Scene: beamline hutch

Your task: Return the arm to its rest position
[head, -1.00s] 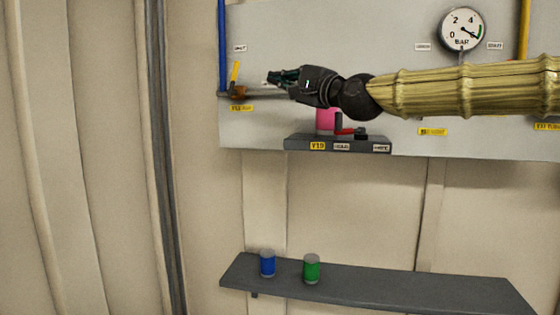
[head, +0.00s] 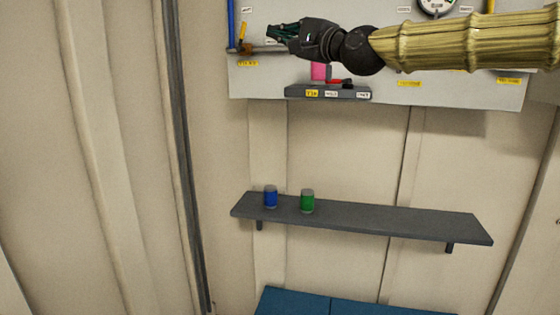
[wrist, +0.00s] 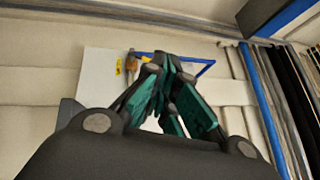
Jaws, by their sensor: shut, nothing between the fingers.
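My arm reaches in from the right at the top of the head view, in a yellowish ribbed sleeve. My gripper (head: 274,33) points left in front of the wall panel (head: 400,92), close to the blue pipe and its yellow-handled valve in the picture. In the wrist view my gripper (wrist: 165,75) shows its green fingers brought together, with nothing seen between them. Whether it touches the pipe or the panel cannot be told.
A grey ledge (head: 300,92) on the panel carries a pink item (head: 318,71) and a red-handled part (head: 335,82), partly behind my arm. Below, a dark shelf (head: 400,222) holds a blue can (head: 271,197) and a green can (head: 307,201). A blue surface (head: 340,306) lies lower down.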

